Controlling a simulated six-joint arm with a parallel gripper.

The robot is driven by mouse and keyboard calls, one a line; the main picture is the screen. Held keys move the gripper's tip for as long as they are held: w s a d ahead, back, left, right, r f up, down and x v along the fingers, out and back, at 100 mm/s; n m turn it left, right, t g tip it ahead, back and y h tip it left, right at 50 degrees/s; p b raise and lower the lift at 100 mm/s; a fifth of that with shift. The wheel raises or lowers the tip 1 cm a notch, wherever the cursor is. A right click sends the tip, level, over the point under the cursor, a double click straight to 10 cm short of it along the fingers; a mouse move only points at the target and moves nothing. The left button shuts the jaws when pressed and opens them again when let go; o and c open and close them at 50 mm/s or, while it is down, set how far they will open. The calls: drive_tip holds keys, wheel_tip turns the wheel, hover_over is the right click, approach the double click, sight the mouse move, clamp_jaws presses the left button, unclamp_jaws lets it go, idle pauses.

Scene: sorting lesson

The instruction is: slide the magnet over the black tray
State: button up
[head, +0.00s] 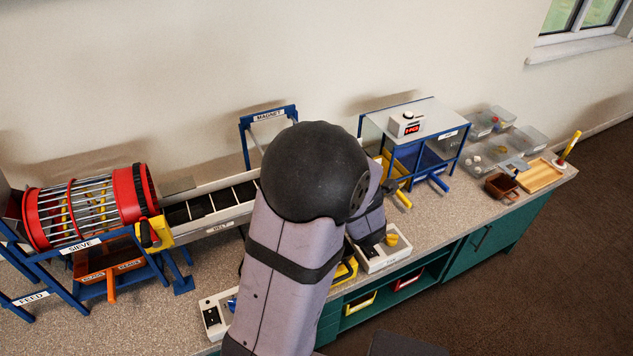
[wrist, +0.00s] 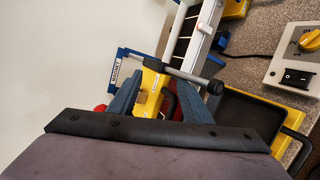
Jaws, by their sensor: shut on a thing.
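In the wrist view, my gripper (wrist: 166,97) is shut at the blue frame (wrist: 122,72) labelled MAGNET. A yellow block (wrist: 151,82), which looks like the magnet, is between my fingers, with a dark curved handle beside it. A grey bar with a black end knob (wrist: 215,87) crosses just beyond. In the head view the MAGNET frame (head: 268,115) stands behind the belt; my arm hides my gripper and the magnet there.
The belt (head: 205,207) has black sections and white edges. A red sieve drum (head: 90,208) stands at the left. Clear boxes (head: 498,160) stand at the far right.

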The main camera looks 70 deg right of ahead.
drive_tip(key=s+d+r+m+g+y+p, duration=0.25)
drive_tip(key=s+d+r+g, duration=0.35)
drive_tip(key=s, duration=0.3)
drive_tip(key=w+a+y+p, duration=0.1)
drive_tip(key=w, duration=0.1)
drive_tip(key=w+a+n+y+p, duration=0.1)
drive_tip(key=w+a+y, duration=0.1)
drive_tip(key=w+a+f+y+p, duration=0.1)
drive_tip(key=w+a+y, duration=0.1)
drive_tip(key=shift+w+a+g, duration=0.1)
drive_tip(key=shift+g, duration=0.2)
drive_tip(key=w+a+r+n+t+y, duration=0.2)
drive_tip(key=w+a+y, duration=0.15)
drive_tip(key=a, duration=0.25)
wheel_tip(320, 180, down, 7)
drive_tip(key=w+p, duration=0.1)
drive_tip(key=p, duration=0.2)
drive_tip(key=shift+d+h, duration=0.15)
drive_tip(key=shift+h, duration=0.15)
